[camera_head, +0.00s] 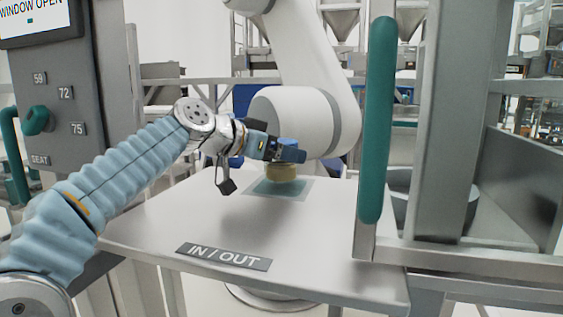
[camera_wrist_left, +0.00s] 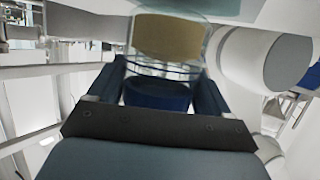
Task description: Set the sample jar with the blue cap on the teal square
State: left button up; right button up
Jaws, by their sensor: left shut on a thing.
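The sample jar (camera_head: 282,172) has clear walls, tan contents and a blue cap (camera_head: 288,143). My left gripper (camera_head: 287,152) is shut on the jar at its cap, with the jar body hanging below the fingers. The teal square (camera_head: 278,188) lies flat on the table, framed by a grey border, and the jar is over its far part. I cannot tell whether the jar's base touches it. In the left wrist view the blue cap (camera_wrist_left: 157,95) sits between both fingers, with the tan contents (camera_wrist_left: 168,37) beyond. My right gripper is not in view.
The pale table (camera_head: 325,225) carries an IN / OUT plate (camera_head: 223,256) near its front edge. A teal upright handle (camera_head: 376,120) stands at the right. A large white robot arm (camera_head: 310,110) stands close behind the square. A grey control panel (camera_head: 75,90) is at the left.

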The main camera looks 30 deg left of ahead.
pick_arm(q)
jog(key=shift+f, duration=0.6)
jog(key=shift+f, duration=0.1)
jog(key=shift+f+b, duration=0.15)
jog(key=shift+b, duration=0.15)
jog(key=o, duration=1.6)
jog(key=shift+r+p, duration=0.25)
jog(key=shift+p, duration=0.05)
jog(key=v, duration=1.2)
jog(key=shift+b, duration=0.4)
